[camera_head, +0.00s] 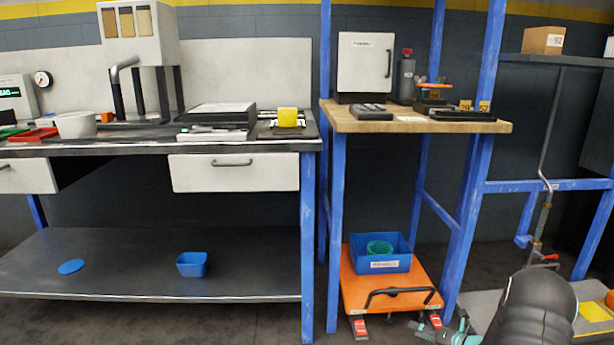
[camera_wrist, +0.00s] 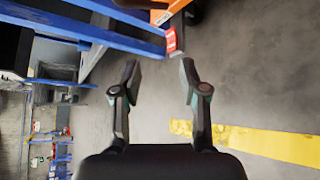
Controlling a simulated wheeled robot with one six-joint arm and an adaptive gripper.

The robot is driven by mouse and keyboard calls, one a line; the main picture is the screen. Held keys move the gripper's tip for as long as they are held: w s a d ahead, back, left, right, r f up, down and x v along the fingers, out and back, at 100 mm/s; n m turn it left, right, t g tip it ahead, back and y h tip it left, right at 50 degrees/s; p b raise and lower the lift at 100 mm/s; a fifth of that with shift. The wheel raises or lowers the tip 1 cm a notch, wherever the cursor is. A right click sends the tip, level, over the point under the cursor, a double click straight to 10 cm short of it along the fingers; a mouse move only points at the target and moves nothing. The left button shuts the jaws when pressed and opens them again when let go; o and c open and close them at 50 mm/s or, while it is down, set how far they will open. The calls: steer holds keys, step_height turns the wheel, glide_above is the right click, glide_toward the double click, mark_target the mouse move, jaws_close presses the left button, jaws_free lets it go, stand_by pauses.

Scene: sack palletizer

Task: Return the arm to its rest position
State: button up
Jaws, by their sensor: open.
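My gripper (camera_wrist: 159,76) is open in the wrist view, with its two dark fingers apart and bare grey floor between and beyond them. Nothing is held. In the head view my gripper (camera_head: 438,326) shows in part at the bottom edge, low down in front of the orange cart. My black arm link (camera_head: 535,310) fills the lower right of that view and hides part of the floor and low platform behind it.
An orange cart (camera_head: 362,298) carries a blue bin (camera_head: 390,264) under the wooden bench (camera_head: 420,126). Blue posts (camera_head: 308,235) stand left of it. The steel table's lower shelf (camera_head: 120,285) holds a blue cup (camera_head: 192,264). A yellow floor stripe (camera_wrist: 265,142) crosses open floor.

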steer(key=s+a+r+n+g+h+p, duration=0.1)
steer(key=s+a+r+n+g, duration=0.5)
steer(key=s+n, duration=0.45)
steer(key=s+a+r+n+g+p, duration=0.1)
steer(key=s+a+r+n+g, duration=0.2)
steer(key=s+a+r+n, duration=0.7)
steer(key=s+a+r+n+t+h+p, duration=0.1)
steer(key=s+r+n+h+p, duration=0.1)
steer(key=s+r+n, duration=0.4)
steer(key=s+a+r+n+t+h+p, duration=0.1)
steer(key=s+r+n, duration=0.5)
steer(key=r, duration=0.6)
steer(key=s+a+r+n+t+h+p, duration=0.1)
steer(key=s+r+n+h+p, duration=0.3)
steer(key=r, duration=0.5)
steer(key=s+n, duration=0.2)
steer(key=n, duration=0.1)
steer(key=shift+s+a+r+n+t, duration=0.25)
steer(key=shift+a+r+n+t, duration=0.05)
steer(key=shift+r+n+t, duration=0.1)
